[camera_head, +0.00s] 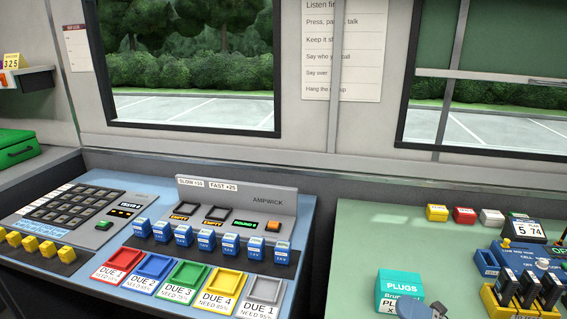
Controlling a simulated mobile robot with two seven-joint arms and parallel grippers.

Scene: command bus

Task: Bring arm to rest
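A rounded grey-blue shape (414,309) with a small dark part shows at the bottom edge, in front of the teal box. It is cut off, and I cannot tell what it is.
A charging console (310,205) with a row of blue packs and coloured DUE trays (188,277) stands on the left bench. A teal PLUGS box (398,288), a yellow rack (500,305) and a blue device (488,262) stand on the green table (365,225). Its left part is clear.

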